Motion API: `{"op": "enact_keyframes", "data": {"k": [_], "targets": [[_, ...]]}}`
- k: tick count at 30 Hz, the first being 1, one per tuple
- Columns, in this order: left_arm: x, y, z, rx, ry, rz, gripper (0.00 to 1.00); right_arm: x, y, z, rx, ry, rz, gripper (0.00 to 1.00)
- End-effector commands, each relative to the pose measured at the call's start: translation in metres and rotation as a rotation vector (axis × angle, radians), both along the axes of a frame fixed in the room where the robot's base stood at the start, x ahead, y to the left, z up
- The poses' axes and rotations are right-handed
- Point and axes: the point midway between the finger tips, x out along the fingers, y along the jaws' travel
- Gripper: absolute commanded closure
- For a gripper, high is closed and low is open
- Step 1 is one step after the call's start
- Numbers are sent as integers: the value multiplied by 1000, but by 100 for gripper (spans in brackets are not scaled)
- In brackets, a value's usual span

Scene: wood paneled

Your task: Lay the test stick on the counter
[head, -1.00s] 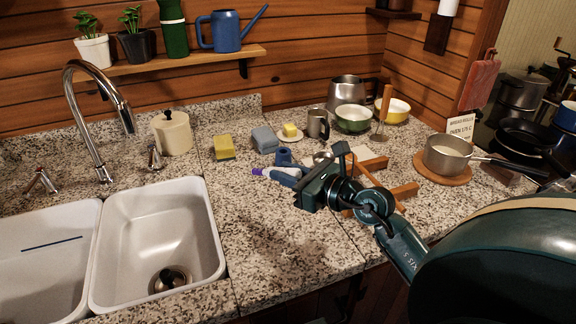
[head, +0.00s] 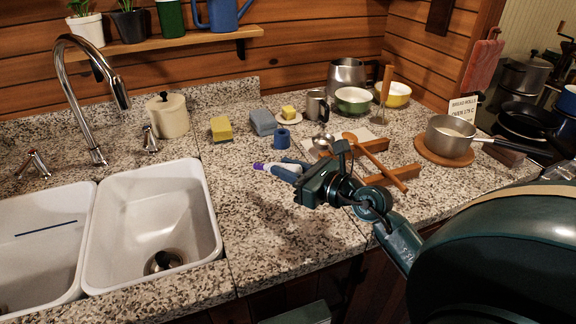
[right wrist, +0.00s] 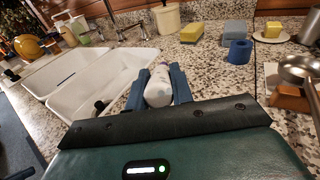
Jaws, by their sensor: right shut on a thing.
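The test stick (head: 262,166) is white with a purple tip that points left, toward the sink, in the head view. My right gripper (head: 285,169) is shut on it, with a blue finger along each side. In the right wrist view the white stick (right wrist: 158,90) lies between the fingers of the right gripper (right wrist: 158,76), pointing away from the camera. Its rear part is hidden in the grip. The stick is over the speckled counter (head: 265,225); I cannot tell whether it touches the counter. My left gripper is in neither view.
A double white sink (head: 150,225) is at the left. The front counter is clear.

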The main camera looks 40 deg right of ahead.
Motion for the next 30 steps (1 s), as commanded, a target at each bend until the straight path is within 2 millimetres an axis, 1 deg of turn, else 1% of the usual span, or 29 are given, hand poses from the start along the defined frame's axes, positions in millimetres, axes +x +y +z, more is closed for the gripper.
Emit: {"op": "enact_keyframes", "data": {"k": [1, 6, 12, 18, 28, 29, 30], "targets": [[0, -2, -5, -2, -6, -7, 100, 0, 0, -10, 1, 0, 0, 99], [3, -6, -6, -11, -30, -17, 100, 0, 0, -26, 2, 1, 1, 99], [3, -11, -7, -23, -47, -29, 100, 0, 0, -41, 1, 0, 0, 99], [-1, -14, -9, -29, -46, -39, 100, 0, 0, -47, 1, 0, 0, 99], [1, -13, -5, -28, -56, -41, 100, 0, 0, -48, 1, 0, 0, 99], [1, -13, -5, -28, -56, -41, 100, 0, 0, -48, 1, 0, 0, 76], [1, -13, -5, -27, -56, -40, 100, 0, 0, -48, 1, 0, 0, 72]]}}
